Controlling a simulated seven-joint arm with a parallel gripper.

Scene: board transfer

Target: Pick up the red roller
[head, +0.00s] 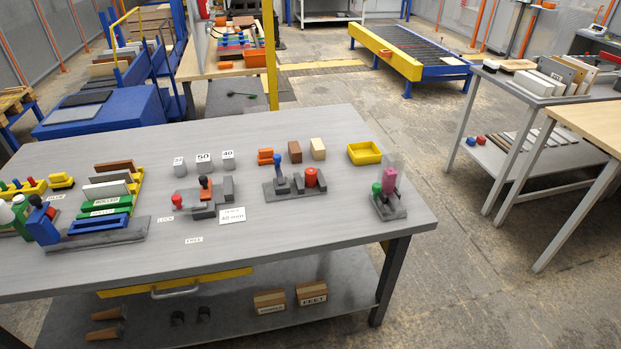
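A short red cylinder (311,177), which looks like the red roller, stands upright on the right part of a dark grey fixture (283,190) on the grey table. A blue-knobbed lever (277,161) rises from the same fixture, left of the cylinder. A pink cylinder (389,178) stands with a green knob on a grey fixture near the table's right edge. My gripper is not in view.
The tabletop (330,230) in front is clear.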

